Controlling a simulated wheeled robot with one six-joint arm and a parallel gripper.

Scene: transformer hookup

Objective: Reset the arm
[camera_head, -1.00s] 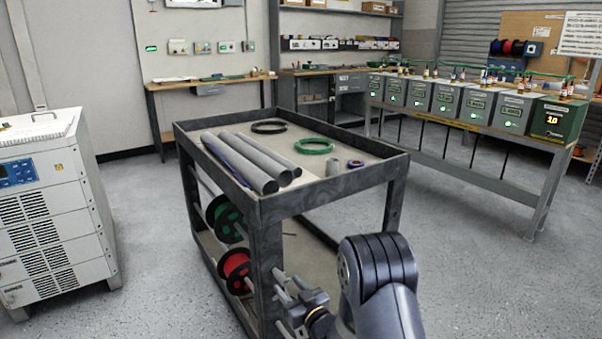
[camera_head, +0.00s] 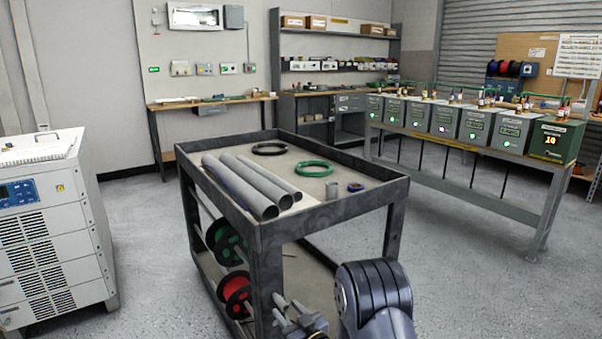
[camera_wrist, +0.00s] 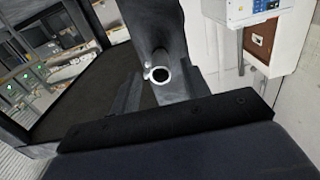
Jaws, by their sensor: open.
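My arm (camera_head: 372,300) rises at the bottom of the head view, beside the near right side of a dark metal cart (camera_head: 330,215). My gripper (camera_wrist: 158,98) shows in the wrist view as two grey fingers standing apart above a wide dark bar. No object is clearly held between them. A grey tube-like part with a bright round end (camera_wrist: 160,75) shows between and beyond the fingers; I cannot tell what it belongs to or how far off it is. In the head view the gripper end is low beside the cart, partly cut off by the frame edge.
The cart top holds grey pipes (camera_head: 243,185), a black ring (camera_head: 269,148), a green ring (camera_head: 314,168), a grey coupling (camera_head: 332,189) and a small blue ring (camera_head: 355,187). Spools (camera_head: 236,290) hang below. A white cabinet (camera_head: 50,225) stands left, transformers (camera_head: 473,127) right. Floor right is clear.

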